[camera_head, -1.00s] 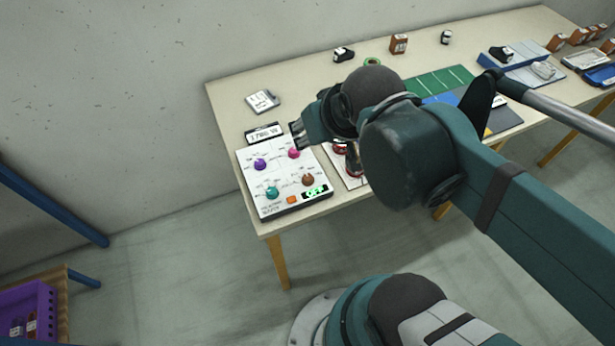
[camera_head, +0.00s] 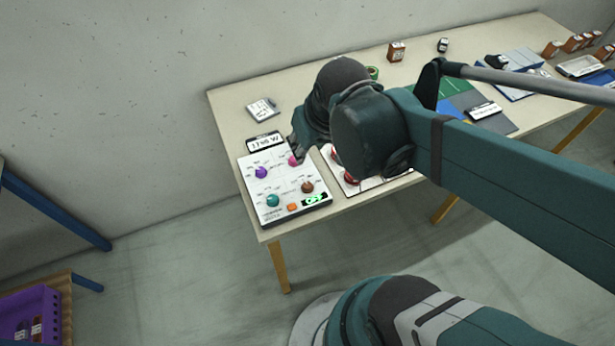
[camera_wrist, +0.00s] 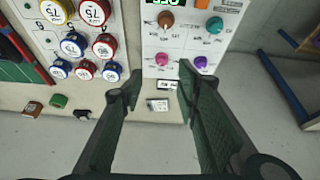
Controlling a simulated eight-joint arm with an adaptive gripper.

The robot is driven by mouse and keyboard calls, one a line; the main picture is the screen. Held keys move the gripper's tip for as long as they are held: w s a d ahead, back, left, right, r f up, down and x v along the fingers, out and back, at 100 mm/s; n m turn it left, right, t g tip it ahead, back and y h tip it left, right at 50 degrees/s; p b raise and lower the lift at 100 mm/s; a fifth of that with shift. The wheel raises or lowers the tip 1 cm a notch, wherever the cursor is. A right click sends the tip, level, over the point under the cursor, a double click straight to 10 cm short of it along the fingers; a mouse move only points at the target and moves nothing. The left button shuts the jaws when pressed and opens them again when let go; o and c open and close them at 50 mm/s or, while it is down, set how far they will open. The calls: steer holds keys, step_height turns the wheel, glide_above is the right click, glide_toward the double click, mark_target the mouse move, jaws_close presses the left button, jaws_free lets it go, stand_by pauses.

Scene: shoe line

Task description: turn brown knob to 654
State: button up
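The brown knob (camera_head: 307,187) sits on the white control panel (camera_head: 242,176), at the front right near the lit green display (camera_head: 315,199). In the wrist view the brown knob (camera_wrist: 166,19) is near the top centre, below the partly cropped display (camera_wrist: 165,3). The digits are too cropped or small to read. My gripper (camera_wrist: 160,78) is open and empty, its two fingers spread apart. The fingertips lie below the brown knob in the wrist view, apart from it.
The panel also bears purple (camera_head: 261,172), teal (camera_head: 272,200) and pink (camera_head: 294,161) knobs and an orange button (camera_head: 292,208). A small label display (camera_head: 264,142) stands behind it. A board with several round red and blue dials (camera_wrist: 74,44) lies beside the panel.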

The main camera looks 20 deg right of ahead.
mark_target(308, 185)
steer(key=shift+s+a+f+n+g+p, duration=0.1)
steer(key=shift+f+n+g+p, duration=0.15)
steer(key=shift+f+g+p, duration=0.7)
steer(key=shift+s+a+f+n+g+p, duration=0.2)
steer(key=shift+f+g+p, duration=0.45)
steer(key=shift+f+p, duration=0.5)
steer(key=shift+s+a+f+n+g+p, duration=0.1)
steer(key=shift+f+n+g+p, duration=0.15)
steer(key=shift+f+g+p, duration=0.75)
steer(key=shift+f, duration=0.25)
steer(key=shift+f+b, duration=1.1)
steer(key=shift+f, duration=2.65)
steer(key=c, duration=0.9)
